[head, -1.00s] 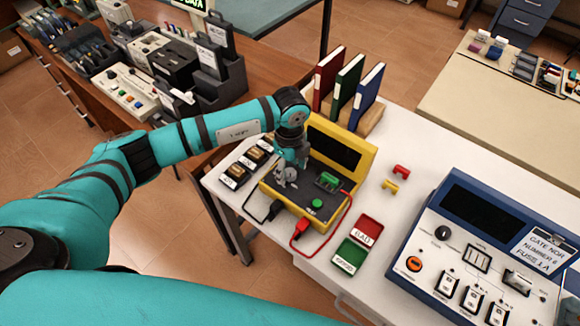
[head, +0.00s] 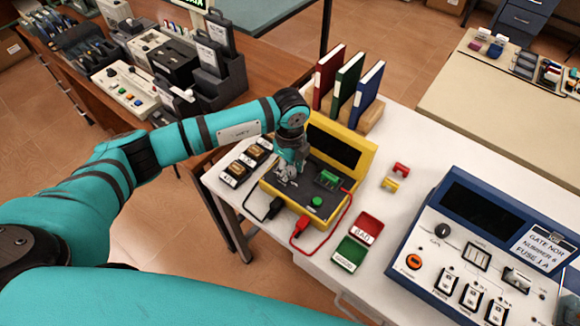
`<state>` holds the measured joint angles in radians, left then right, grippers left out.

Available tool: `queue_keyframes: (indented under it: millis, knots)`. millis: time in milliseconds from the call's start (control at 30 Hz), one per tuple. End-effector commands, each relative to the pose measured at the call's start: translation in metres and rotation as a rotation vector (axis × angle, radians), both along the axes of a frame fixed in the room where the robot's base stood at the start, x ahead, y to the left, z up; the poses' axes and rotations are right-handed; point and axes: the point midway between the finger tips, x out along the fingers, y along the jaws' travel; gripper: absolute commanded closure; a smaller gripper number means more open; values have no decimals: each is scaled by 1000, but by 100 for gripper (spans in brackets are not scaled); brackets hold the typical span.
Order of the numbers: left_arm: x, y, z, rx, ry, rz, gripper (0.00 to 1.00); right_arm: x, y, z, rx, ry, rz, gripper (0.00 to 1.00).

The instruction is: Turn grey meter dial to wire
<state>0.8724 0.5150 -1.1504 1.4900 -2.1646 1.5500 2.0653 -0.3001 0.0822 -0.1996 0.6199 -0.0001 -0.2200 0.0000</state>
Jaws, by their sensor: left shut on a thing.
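The yellow meter (head: 368,157) stands open on the white table, with a dark screen in its raised lid and a dark grey panel. My left gripper (head: 286,174) points down at the left part of this panel, shut on the grey dial. The fingers hide most of the dial, so its pointer and the wire mark cannot be read. A green part (head: 328,179) sits on the panel, with a green button (head: 316,201) in front. Black (head: 275,207) and red (head: 302,222) plugs are at the meter's front side. My right gripper is not in view.
Small red (head: 401,169) and yellow (head: 390,185) pieces lie to the right. Upright binders (head: 348,84) stand behind; a blue console (head: 462,215) stands far right.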

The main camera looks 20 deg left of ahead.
Motion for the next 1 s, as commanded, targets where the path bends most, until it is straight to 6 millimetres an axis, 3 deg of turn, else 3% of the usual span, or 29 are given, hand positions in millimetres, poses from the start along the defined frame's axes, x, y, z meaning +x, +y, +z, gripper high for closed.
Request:
queue_keyframes:
  millis: [367, 1000]
  knots:
    - [2, 0, -1, -2, -5, -175, 99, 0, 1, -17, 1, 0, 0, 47]
    - [2, 0, -2, 0, -9, -775, 99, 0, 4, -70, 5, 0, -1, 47]
